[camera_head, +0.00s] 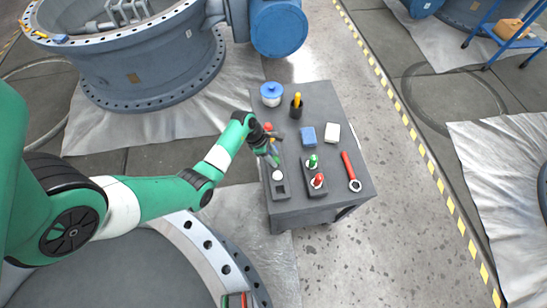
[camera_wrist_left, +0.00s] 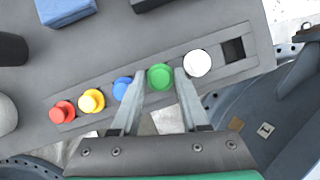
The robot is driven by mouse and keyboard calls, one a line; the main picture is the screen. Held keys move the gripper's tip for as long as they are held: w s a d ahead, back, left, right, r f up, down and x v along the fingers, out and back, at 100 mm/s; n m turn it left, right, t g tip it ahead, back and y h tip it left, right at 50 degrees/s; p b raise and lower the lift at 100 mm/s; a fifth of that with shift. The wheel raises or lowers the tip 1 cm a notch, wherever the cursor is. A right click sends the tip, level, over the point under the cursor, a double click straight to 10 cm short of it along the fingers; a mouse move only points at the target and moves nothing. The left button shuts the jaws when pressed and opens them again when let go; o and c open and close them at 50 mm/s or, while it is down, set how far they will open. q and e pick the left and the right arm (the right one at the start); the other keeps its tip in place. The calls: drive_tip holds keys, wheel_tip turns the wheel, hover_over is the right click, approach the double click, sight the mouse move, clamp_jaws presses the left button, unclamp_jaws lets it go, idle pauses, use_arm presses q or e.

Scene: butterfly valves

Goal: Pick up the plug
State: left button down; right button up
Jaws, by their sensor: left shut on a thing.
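A dark grey holder strip (camera_wrist_left: 225,72) carries a row of round plugs. In the left wrist view they are a red plug (camera_wrist_left: 62,112), a yellow plug (camera_wrist_left: 91,101), a blue plug (camera_wrist_left: 123,89), a green plug (camera_wrist_left: 160,77) and a white plug (camera_wrist_left: 198,63). A square empty slot (camera_wrist_left: 233,50) lies past the white one. My left gripper (camera_wrist_left: 160,84) is shut on the green plug, one finger on each side. In the head view the left gripper (camera_head: 273,159) hides part of the row; the white plug (camera_head: 277,175) shows in front of it. My right gripper is not in view.
On the grey cart (camera_head: 335,205) stand a blue-lidded jar (camera_head: 270,93), a black cup (camera_head: 296,110), a blue block (camera_head: 308,135), a white block (camera_head: 333,133) and a red wrench (camera_head: 349,167). A holder with green-topped (camera_head: 312,160) and red-topped (camera_head: 318,180) pieces is right of the strip.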

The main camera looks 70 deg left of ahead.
use_arm(q)
wheel_tip(320, 180, up, 3)
drive_tip(key=shift+f+p, duration=0.2)
drive_tip(key=shift+p, duration=0.45)
drive_tip(key=s+d+r+p, duration=0.8)
drive_tip(key=d+r, duration=0.1)
drive_tip(key=d, duration=0.2)
drive_tip(key=shift+s, duration=0.25)
